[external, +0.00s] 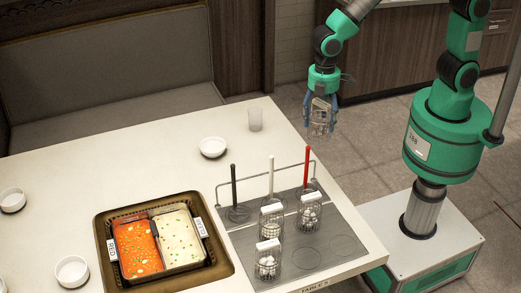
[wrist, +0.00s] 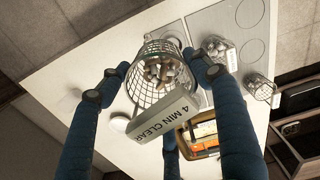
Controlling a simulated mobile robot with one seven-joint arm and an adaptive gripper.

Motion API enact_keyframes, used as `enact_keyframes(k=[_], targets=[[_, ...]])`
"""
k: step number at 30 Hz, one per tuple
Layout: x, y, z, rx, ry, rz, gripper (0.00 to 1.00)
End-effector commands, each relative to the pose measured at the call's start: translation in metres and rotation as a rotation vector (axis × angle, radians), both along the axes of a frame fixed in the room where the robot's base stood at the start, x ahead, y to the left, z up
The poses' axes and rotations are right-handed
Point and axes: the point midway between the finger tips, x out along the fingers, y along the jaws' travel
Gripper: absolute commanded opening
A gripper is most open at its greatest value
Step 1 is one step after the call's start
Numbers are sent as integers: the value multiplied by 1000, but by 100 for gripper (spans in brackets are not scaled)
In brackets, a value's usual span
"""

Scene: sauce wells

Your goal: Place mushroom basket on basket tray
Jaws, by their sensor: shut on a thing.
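My gripper (external: 321,98) is shut on a wire basket (external: 321,121) and holds it in the air beyond the table's far right edge. In the wrist view my gripper (wrist: 158,78) has its blue fingers around this basket (wrist: 143,75). The basket holds brownish-grey pieces that look like mushrooms, and its pale tag (wrist: 165,112) reads "4 MIN CLEAR". The grey basket tray (external: 325,236) lies on the right part of the table, with round marks on it. It also shows in the wrist view (wrist: 205,30), apart from the held basket.
Several wire baskets with white tags, one at the front (external: 267,266), stand on the tray. A rack (external: 262,178) with black, white and red handles stands at its back. A two-part soup pot (external: 177,240) sits to the left. A bowl (external: 213,147) and cup (external: 255,119) stand behind.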

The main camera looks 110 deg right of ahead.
Motion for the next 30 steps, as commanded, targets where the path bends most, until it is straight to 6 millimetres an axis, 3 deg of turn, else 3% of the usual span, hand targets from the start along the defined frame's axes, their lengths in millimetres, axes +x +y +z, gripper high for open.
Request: enact_keyframes(k=[9, 18, 29, 30], targets=[[21, 91, 1, 0, -1, 173, 27], [25, 175, 0, 1, -1, 325, 27], [20, 245, -2, 1, -1, 450, 27], [19, 245, -11, 0, 4, 450, 27]])
